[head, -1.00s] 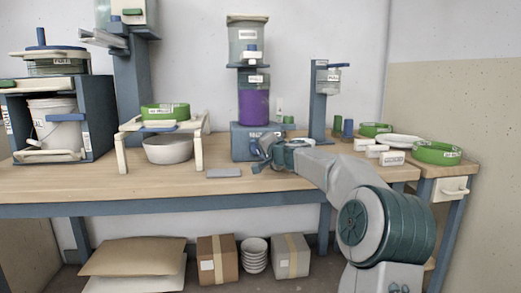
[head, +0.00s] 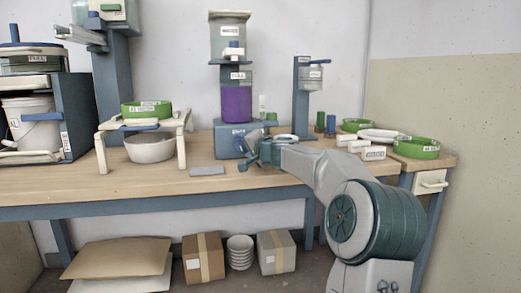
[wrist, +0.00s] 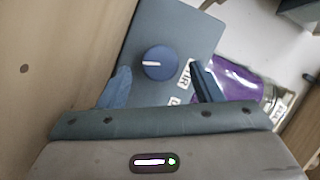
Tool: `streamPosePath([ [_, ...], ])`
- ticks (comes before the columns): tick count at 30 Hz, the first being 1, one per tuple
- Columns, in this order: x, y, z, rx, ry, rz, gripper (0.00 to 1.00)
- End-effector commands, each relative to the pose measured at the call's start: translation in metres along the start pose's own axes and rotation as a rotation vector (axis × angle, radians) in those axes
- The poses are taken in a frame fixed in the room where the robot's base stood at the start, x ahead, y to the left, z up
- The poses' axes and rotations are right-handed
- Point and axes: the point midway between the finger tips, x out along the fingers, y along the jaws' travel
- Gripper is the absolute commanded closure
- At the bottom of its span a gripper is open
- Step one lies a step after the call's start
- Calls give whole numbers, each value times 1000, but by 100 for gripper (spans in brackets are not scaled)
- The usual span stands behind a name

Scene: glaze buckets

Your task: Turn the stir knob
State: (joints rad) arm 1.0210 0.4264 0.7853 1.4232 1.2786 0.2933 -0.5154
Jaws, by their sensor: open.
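The stir knob (wrist: 160,62) is round and dark blue with a white pointer line, seen in the wrist view on a face of the blue-grey mixer base (wrist: 176,30). A white label beside it is partly hidden by a finger. My gripper (wrist: 160,72) is open, with one finger on each side of the knob and a visible gap on both sides. In the head view, my gripper (head: 250,154) is at the front of the mixer base (head: 222,146); I cannot make out the knob there. A container of purple glaze (head: 237,104) stands above the base.
A grey flat pad (head: 207,170) lies on the bench left of my gripper. White labelled blocks (head: 373,153) and green rings (head: 416,148) are to the right. A grey bowl (head: 150,148) sits under a white stand at left. The front bench strip is mostly clear.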

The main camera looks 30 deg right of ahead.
Motion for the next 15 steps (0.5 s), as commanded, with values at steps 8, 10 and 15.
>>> streamPosePath([
  [8, -44, 0, -1, -4, 4, 4, 41],
  [10, -57, 0, -1, -5, 4, 4, 41],
  [15, -85, 0, 0, -4, 4, 5, 41],
])
